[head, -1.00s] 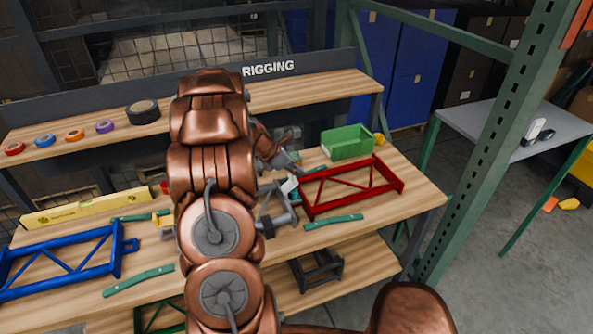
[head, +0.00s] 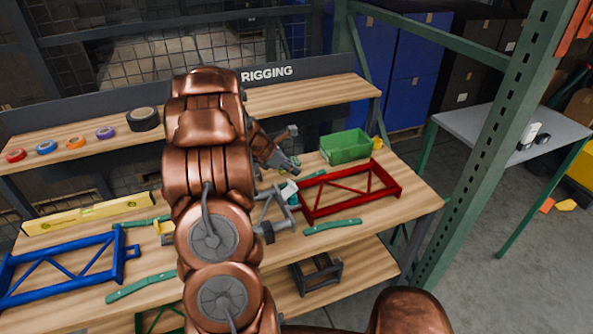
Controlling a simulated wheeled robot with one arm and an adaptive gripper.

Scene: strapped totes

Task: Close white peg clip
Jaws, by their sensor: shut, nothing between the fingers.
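A small white piece, which looks like the white peg clip (head: 288,188), sits on the bench beside the left end of the red frame, at a small grey bracket-like frame (head: 268,212). It is too small to tell whether it is open or closed. My gripper (head: 291,168) is shut and empty, just above and behind the white piece in the picture. I cannot tell whether they touch. My copper arm hides the middle of the bench.
A red frame (head: 305,207) and a green bin (head: 346,145) are to the right. Teal strips (head: 333,224) lie in front. A blue frame (head: 62,242) and a yellow level (head: 88,212) are at left. Tape rolls (head: 143,119) line the back shelf.

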